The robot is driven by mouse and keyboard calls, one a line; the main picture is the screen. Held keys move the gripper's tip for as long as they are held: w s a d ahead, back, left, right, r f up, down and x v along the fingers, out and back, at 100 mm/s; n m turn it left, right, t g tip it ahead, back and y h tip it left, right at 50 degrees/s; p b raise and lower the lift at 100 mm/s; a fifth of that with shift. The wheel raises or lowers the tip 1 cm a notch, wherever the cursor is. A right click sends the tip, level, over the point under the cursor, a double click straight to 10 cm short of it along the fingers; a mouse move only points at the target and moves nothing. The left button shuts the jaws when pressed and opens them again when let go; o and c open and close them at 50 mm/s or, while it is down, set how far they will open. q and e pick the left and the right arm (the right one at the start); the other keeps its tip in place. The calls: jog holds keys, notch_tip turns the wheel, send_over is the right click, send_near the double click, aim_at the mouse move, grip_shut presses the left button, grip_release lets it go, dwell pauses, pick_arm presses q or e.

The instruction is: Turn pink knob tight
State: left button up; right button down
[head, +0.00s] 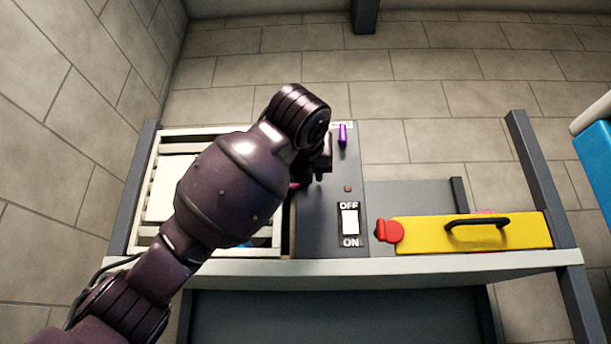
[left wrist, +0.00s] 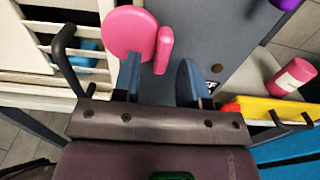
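The pink knob (left wrist: 130,32) shows in the left wrist view as a round disc with a flat upright bar beside it. It sits on a dark grey panel (left wrist: 205,35). My left gripper (left wrist: 160,80) is open, its two blue-grey fingers apart. The knob's bar lies just beyond the gap between the fingertips, nearer the left finger; I cannot tell whether they touch. In the head view my left arm hides most of the knob, leaving a pink sliver (head: 293,186) beside my left gripper (head: 322,172). My right gripper is not in view.
A purple knob (head: 342,134) stands at the panel's back. A white OFF/ON switch (head: 350,222) is at its front. A yellow block (head: 510,232) with a black handle and red end (head: 389,231) lies right. A slatted cream frame (head: 142,215) is left.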

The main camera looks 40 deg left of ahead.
pick_arm(q)
jog(key=b+v, duration=0.2)
jog(key=v, duration=0.7)
jog(key=shift+b, duration=0.3)
jog(key=shift+s, duration=0.1)
